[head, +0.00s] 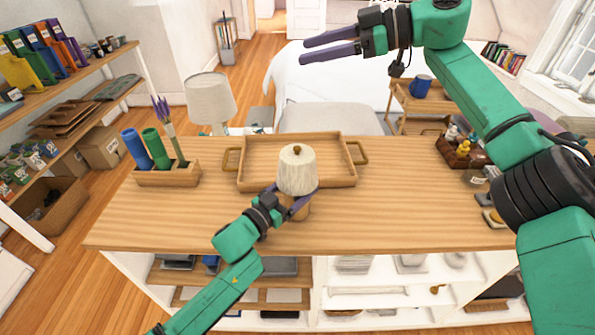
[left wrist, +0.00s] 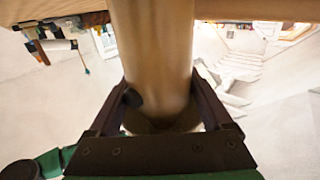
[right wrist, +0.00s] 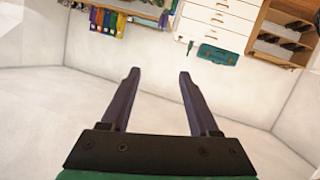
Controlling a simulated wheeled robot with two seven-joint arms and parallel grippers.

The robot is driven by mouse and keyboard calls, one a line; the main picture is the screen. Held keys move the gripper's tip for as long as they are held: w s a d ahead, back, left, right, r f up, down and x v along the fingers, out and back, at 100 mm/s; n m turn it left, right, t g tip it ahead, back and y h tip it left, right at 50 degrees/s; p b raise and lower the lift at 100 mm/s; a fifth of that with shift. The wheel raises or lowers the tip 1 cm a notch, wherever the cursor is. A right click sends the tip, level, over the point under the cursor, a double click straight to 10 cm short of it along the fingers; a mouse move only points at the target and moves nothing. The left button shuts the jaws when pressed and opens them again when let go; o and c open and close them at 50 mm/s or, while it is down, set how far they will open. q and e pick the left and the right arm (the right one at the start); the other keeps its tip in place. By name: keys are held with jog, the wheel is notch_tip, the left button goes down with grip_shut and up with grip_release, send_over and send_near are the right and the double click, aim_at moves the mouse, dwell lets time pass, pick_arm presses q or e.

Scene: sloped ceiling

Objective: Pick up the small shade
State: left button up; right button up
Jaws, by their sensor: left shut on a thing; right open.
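The small shade (head: 298,172) is cream, pleated and cone-shaped with a brown knob on top. It sits on a tan cylindrical base (head: 297,212) in front of the wooden tray. My left gripper (head: 303,197) is shut around this base, just below the shade. In the left wrist view the base (left wrist: 153,50) stands between the two fingers, and the shade itself is hard to make out. I cannot tell whether the base touches the tabletop. My right gripper (head: 303,51) is open and empty, high above the far side of the table; its spread fingers show in the right wrist view (right wrist: 158,74).
A wooden tray (head: 247,180) with handles lies just behind the shade. A holder (head: 167,178) with blue and green rolls stands at the left. A larger lamp (head: 211,100) stands behind the table. A box of small items (head: 463,155) is at the right.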

jog(key=w+r+m+t+h, duration=0.1)
jog(key=w+r+m+t, duration=0.4)
jog(key=r+m+t, duration=0.4)
jog(key=w+r+m+t+h, duration=0.1)
jog(key=w+r+m+t, duration=0.45)
jog(key=r, duration=0.65)
jog(key=m+g+h, duration=0.8)
jog(key=g+h, duration=0.5)
jog(key=g, duration=0.1)
send_near(297, 147)
jog(key=shift+n+g, duration=0.25)
jog(key=shift+n, duration=0.1)
jog(key=x, duration=0.7)
jog(key=shift+w, duration=0.1)
jog(key=shift+w+f, duration=0.15)
jog(key=shift+f, duration=0.3)
grip_shut()
